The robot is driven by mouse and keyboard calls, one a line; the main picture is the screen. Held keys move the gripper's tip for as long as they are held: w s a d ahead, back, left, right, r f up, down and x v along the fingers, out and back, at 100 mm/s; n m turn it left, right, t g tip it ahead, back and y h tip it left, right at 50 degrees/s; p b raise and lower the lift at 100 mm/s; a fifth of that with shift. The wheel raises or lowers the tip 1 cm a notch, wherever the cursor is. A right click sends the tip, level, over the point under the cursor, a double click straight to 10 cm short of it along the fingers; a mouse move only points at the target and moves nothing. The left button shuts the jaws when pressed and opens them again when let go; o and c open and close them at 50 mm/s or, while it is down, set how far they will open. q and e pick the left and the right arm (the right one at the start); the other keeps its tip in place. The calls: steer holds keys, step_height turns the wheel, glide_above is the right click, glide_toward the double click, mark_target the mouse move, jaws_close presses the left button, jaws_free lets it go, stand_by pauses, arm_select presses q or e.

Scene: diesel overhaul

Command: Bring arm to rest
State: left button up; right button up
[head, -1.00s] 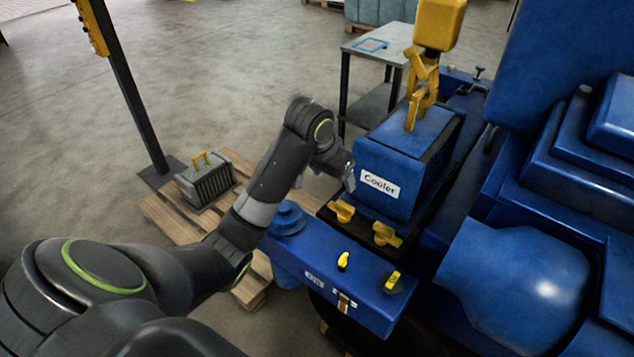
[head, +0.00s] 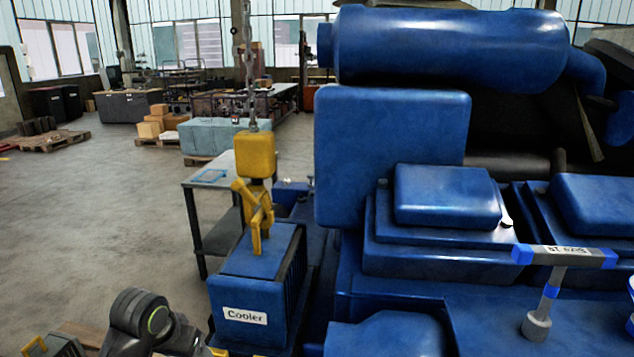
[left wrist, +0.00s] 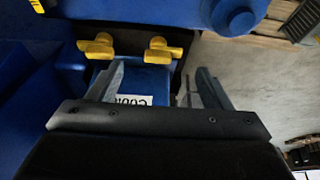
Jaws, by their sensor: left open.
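My left arm shows at the bottom left of the head view; its gripper is cut off or hidden there. In the left wrist view my left gripper (left wrist: 172,85) is open, with its two fingers apart and nothing seen held between them. The blue cooler (head: 250,285) with its white "Cooler" label stands under the yellow hoist hook (head: 256,205) in the head view. In the left wrist view the cooler (left wrist: 150,78) lies beyond the fingers, its label partly hidden by the gripper body. My right gripper is not in view.
Two yellow handles (left wrist: 158,50) are in front of the cooler. The large blue engine (head: 390,150) fills the right side. A grey side table (head: 215,240) stands behind the cooler. Open floor (head: 120,220) lies left.

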arm_select(q)
steer(key=s+f, duration=1)
steer(key=s, duration=0.3)
steer(key=s+a+f+n+y, duration=0.2)
steer(key=s, duration=1.5)
step_height(320, 180, down, 33)
steer(key=a+g+b, duration=0.2)
steer(key=b, duration=0.6)
steer(key=s+f+b, duration=0.3)
steer(key=s+f, duration=0.4)
steer(key=f, duration=0.4)
steer(key=s+d+f+g+b, duration=0.1)
steer(key=s+f+b, duration=0.2)
steer(key=s+f, duration=0.5)
step_height(320, 180, down, 3)
steer(key=shift+s+d+h, duration=0.15)
steer(key=shift+d+h, duration=0.05)
steer(key=shift+h, duration=0.1)
